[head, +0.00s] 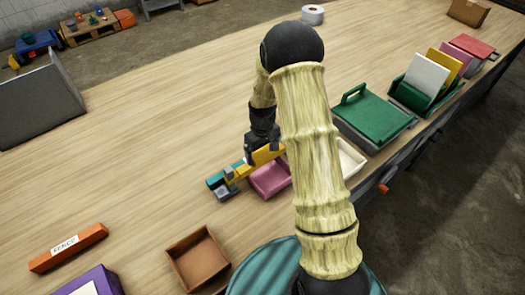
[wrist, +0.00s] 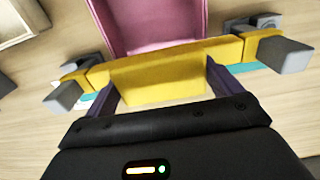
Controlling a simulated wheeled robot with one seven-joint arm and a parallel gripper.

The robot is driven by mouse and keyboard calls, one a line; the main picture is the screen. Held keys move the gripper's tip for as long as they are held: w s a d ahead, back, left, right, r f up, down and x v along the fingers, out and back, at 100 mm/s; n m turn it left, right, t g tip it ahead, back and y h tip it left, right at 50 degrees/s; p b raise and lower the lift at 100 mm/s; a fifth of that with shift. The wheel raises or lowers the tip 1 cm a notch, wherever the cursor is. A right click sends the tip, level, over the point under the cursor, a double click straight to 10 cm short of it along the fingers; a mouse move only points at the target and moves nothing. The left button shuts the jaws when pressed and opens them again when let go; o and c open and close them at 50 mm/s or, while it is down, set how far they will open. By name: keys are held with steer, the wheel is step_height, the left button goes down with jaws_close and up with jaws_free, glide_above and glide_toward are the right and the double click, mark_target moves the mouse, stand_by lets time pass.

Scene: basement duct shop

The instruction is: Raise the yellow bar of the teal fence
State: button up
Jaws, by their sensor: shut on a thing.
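The yellow bar (wrist: 165,72) spans the wrist view, its ends at grey end blocks (wrist: 285,53). In the head view the bar (head: 262,156) shows partly, its right part hidden behind my arm. The teal fence (head: 216,180) shows at its left end in the head view; thin strips of it (wrist: 247,67) show beneath the bar in the wrist view. My gripper (head: 262,143) is over the bar from above. In the wrist view the jaws of my gripper (wrist: 163,85) are shut on its middle part. I cannot tell how high the bar stands above the fence's base.
A brown tray (head: 200,258), an orange block marked FENCE (head: 68,248) and a purple box (head: 95,283) are nearer. Green boxes (head: 372,118) line the right edge. The table's middle-left is clear.

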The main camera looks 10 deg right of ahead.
mark_target(262, 150)
step_height(262, 150, up, 4)
steer(key=shift+f+p, duration=0.15)
steer(key=shift+p, duration=0.6)
steer(key=shift+w, duration=0.15)
steer(key=o, duration=1)
steer(key=shift+o, duration=0.5)
step_height(262, 150, up, 18)
steer(key=b, duration=0.2)
steer(key=shift+s+f, duration=0.2)
